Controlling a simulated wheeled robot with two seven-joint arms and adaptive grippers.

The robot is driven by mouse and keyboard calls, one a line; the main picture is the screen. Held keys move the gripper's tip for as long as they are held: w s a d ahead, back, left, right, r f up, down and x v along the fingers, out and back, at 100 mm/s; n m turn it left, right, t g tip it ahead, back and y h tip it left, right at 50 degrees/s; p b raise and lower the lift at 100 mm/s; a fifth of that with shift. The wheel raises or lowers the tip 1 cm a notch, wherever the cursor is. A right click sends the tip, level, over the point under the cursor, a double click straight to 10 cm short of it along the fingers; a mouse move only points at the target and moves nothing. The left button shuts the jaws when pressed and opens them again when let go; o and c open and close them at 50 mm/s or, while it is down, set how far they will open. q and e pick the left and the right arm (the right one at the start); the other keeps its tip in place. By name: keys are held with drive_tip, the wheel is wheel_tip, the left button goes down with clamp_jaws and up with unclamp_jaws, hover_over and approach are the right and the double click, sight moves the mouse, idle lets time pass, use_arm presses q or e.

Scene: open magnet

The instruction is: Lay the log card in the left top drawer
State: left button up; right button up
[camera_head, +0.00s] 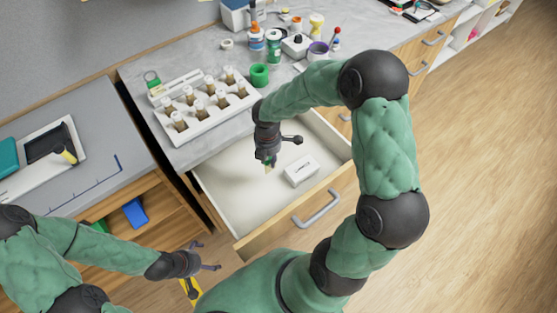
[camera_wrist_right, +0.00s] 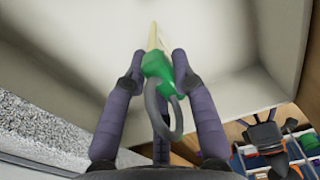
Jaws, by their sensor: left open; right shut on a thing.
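The left top drawer (camera_head: 235,197) is pulled open below the counter. My right gripper (camera_head: 268,160) reaches down into it, beside a small white box (camera_head: 301,171) with dark print on the drawer floor. It is shut on a thin pale piece with a green holder and a dark loop, which appears to be the log card (camera_wrist_right: 157,62) seen nearly edge-on. The right wrist view shows it between the purple fingers (camera_wrist_right: 157,65), with pale drawer floor behind. I cannot tell whether it touches the floor. My left gripper (camera_head: 207,257) is open and empty, outside the drawer at lower left.
A white rack of brown vials (camera_head: 205,108) stands on the counter above the drawer, with bottles and jars (camera_head: 274,45) further right. A lower table (camera_head: 60,150) with a tray is at left. The drawer floor left of the box is clear.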

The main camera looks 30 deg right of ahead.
drive_tip(key=w+d+f+b, duration=0.1)
drive_tip(key=d+f, duration=0.1)
drive_tip(key=f, duration=0.1)
drive_tip(key=w+d+f+b, duration=0.1)
drive_tip(key=d+f, duration=0.1)
drive_tip(key=f, duration=0.1)
drive_tip(key=w+d+f+b, duration=0.1)
drive_tip(key=d+f+b, duration=0.1)
drive_tip(key=f, duration=0.2)
drive_tip(key=shift+d, duration=0.2)
drive_tip(key=shift+r, duration=0.1)
drive_tip(key=o, duration=0.6)
drive_tip(key=shift+f, duration=0.2)
drive_tip(key=shift+o, duration=0.4)
